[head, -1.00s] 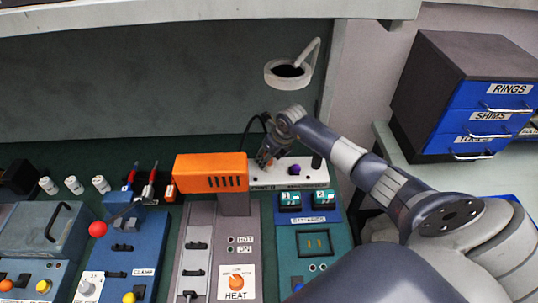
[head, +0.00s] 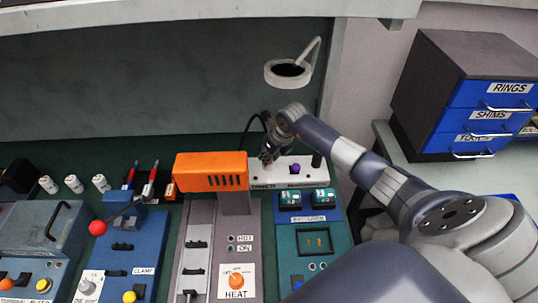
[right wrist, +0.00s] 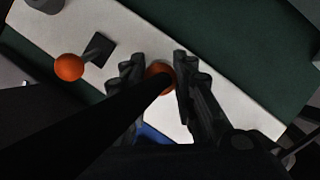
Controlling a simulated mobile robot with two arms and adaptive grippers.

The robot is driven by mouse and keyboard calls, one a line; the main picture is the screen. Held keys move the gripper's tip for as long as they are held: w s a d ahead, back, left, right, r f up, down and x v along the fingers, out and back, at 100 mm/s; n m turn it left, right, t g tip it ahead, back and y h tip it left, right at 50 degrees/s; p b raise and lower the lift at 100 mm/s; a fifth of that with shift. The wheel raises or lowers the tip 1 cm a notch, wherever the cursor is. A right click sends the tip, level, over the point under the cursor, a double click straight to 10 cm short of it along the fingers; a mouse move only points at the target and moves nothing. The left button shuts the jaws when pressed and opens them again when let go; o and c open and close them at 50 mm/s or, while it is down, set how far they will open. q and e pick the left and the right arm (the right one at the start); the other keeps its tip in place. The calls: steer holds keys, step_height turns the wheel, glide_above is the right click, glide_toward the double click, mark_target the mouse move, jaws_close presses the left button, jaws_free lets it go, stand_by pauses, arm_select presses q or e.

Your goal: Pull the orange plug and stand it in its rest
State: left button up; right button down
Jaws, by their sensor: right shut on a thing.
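My right gripper (head: 268,154) reaches over the left part of a white power strip (head: 312,172) at the back of the bench. In the right wrist view, the gripper (right wrist: 161,80) is shut on the orange plug (right wrist: 159,76), of which a small part shows between the fingers. A black cable (right wrist: 95,125) crosses in front of it. The cable also loops behind the gripper in the head view (head: 247,128). I cannot tell whether the plug is seated in the strip or clear of it. I cannot make out its rest. My left gripper is out of view.
A round knob (head: 295,168) on the strip is right of the gripper. An orange-headed heater (head: 210,172) stands close to the left. A blue-green unit (head: 318,240) is in front. A ring on a stalk (head: 288,73) is above, and blue drawers (head: 485,110) stand at right.

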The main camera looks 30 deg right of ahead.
steer(key=shift+w+r, duration=0.1)
steer(key=shift+r, duration=0.4)
steer(key=shift+r+p, duration=0.15)
steer(key=shift+p, duration=0.15)
steer(key=shift+r, duration=0.1)
